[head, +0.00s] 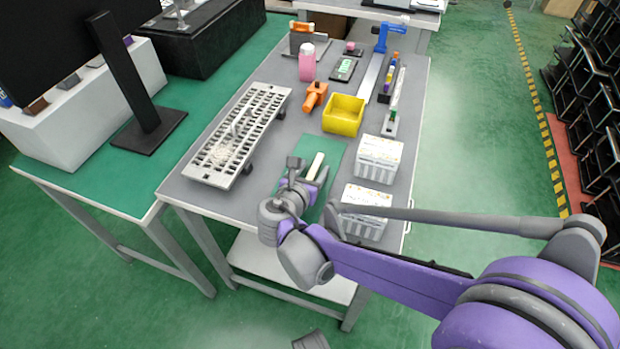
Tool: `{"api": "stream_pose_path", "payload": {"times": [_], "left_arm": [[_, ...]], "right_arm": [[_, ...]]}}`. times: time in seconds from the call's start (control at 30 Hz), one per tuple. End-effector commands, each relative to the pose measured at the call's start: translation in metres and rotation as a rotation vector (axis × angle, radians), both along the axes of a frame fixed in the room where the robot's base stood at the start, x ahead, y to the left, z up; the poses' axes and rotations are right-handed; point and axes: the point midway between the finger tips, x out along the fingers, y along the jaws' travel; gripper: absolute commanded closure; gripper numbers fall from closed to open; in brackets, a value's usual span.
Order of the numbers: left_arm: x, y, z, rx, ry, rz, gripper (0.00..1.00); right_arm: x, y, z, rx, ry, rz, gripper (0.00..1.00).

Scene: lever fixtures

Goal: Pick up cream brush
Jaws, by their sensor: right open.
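A cream bar-shaped piece, which looks like the cream brush (315,166), lies on a green mat (333,150) at the near part of the grey table. My right gripper (307,173) is open at the near end of the brush, with one finger on its left and the other on its right. The gripper and wrist hide the near end of the brush. I cannot tell whether the fingers touch it. My left gripper does not show.
White boxes (379,158) stand close on the right, one partly behind my arm. A grey slotted rack (238,135) is on the left. A yellow bin (343,115), an orange part (315,96) and a pink bottle (307,62) stand farther back.

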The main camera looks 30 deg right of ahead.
Motion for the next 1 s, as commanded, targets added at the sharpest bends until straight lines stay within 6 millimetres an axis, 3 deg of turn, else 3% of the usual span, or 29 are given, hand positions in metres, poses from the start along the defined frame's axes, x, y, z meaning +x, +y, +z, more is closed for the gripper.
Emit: {"api": "stream_pose_path", "payload": {"times": [0.27,0.6,1.0], "left_arm": [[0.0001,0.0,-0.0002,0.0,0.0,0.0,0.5],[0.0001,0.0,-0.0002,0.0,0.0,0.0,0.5],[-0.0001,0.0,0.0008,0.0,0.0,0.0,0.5]], "right_arm": [[0.0015,-0.0021,-0.0004,0.001,-0.001,0.0,0.42],[0.0014,-0.0018,-0.0004,0.001,0.0,0.0,1.0],[0.0013,-0.0017,0.0016,0.001,-0.001,0.001,1.0]]}}
